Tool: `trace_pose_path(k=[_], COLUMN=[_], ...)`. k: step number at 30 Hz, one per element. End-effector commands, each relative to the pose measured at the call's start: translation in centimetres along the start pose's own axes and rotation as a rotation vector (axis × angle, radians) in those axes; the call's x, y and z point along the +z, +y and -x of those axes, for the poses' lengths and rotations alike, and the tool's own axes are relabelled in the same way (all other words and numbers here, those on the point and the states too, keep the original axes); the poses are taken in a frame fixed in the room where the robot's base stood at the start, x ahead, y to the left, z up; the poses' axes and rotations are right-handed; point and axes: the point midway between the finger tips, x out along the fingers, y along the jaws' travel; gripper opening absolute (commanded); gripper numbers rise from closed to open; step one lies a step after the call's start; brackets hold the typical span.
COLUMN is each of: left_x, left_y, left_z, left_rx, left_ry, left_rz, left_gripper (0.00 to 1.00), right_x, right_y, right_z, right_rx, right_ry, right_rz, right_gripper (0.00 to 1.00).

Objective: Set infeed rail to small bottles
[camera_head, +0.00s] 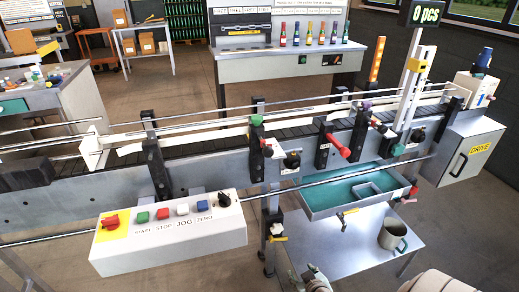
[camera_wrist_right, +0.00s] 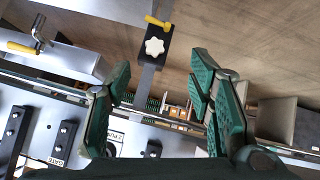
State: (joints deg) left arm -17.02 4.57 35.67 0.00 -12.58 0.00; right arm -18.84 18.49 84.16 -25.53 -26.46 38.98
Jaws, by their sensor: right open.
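The conveyor line crosses the head view, with long thin guide rails (camera_head: 190,122) above its belt. A white block (camera_head: 95,145) carries the rails at the left, infeed end. My right gripper (camera_wrist_right: 160,98) is open and empty in the right wrist view, with green pads wide apart. Beyond its fingers is a white star knob (camera_wrist_right: 154,47) on a dark block with a yellow-tipped lever. My left gripper is not in view.
A control box (camera_head: 167,232) with coloured buttons hangs on the near side. A teal-lined tray (camera_head: 325,208) sits under the line, above a low table (camera_head: 345,250) with a metal mug (camera_head: 391,236). A bench (camera_head: 290,66) with several small bottles stands behind.

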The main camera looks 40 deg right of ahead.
Motion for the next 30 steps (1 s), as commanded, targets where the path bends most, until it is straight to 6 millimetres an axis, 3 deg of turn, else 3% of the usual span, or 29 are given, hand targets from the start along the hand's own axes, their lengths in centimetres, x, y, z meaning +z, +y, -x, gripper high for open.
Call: trace_pose_path(k=[1, 3, 6, 7, 10, 13, 24, 30], left_x=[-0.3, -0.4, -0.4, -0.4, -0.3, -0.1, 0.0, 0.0], left_y=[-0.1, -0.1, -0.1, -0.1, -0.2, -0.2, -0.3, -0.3], left_z=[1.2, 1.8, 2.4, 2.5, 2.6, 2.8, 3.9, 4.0], left_rx=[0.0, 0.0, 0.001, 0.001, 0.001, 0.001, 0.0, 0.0], left_ry=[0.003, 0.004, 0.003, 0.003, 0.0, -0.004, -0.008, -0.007], left_rz=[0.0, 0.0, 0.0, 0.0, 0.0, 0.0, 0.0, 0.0], left_gripper=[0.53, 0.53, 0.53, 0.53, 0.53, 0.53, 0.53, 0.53], right_x=[-7.9, -17.0, -25.6, -27.2, -30.3, -31.5, -37.9, -39.7], right_y=[1.6, 3.0, 3.9, 4.1, 4.3, 4.5, 5.5, 5.6], right_z=[2.3, 6.2, 12.2, 13.7, 16.5, 16.3, 8.9, 6.6], right_rx=[0.024, 0.041, 0.029, 0.023, 0.004, 0.0, 0.001, -0.001], right_ry=[0.151, 0.353, 0.576, 0.623, 0.716, 0.736, 0.731, 0.73], right_rz=[-0.036, -0.107, -0.199, -0.222, -0.268, -0.279, -0.279, -0.277], right_gripper=[0.48, 0.48, 0.48, 0.48, 0.48, 0.48, 0.48, 0.48])
